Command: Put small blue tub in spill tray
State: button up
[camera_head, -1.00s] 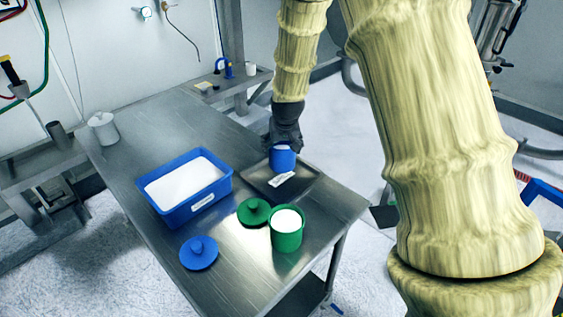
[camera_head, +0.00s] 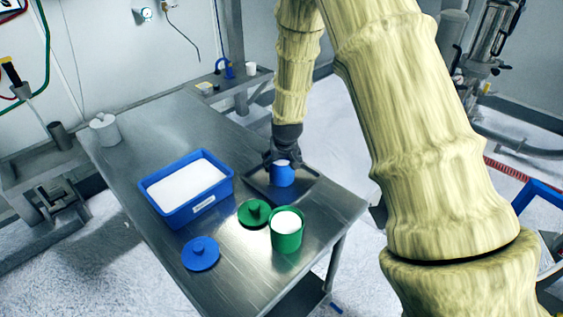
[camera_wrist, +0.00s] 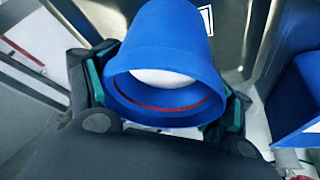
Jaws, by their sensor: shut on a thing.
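The small blue tub (camera_head: 282,178) holds white powder and is in my gripper (camera_head: 281,162), which is shut on it. In the wrist view the tub (camera_wrist: 165,40) fills the upper middle, between the two fingers of my gripper (camera_wrist: 160,100), with white inside its rim. The spill tray (camera_head: 305,195) is a dark shallow tray on the steel table. The tub is over or in the tray's middle and looks upright. I cannot tell whether its base touches the tray floor. The tub and fingers hide part of the tray.
On the steel table (camera_head: 140,150), a large blue bin (camera_head: 180,213) of white powder stands left of the tray. A green tub (camera_head: 286,238), a green lid (camera_head: 254,212) and a blue lid (camera_head: 200,253) are nearer the front.

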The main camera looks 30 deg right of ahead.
jog(key=shift+f, duration=0.15)
jog(key=o, duration=1.7)
jog(key=shift+c, duration=0.2)
jog(key=b+v, duration=0.2)
jog(key=v, duration=1)
jog(key=shift+b, duration=0.35)
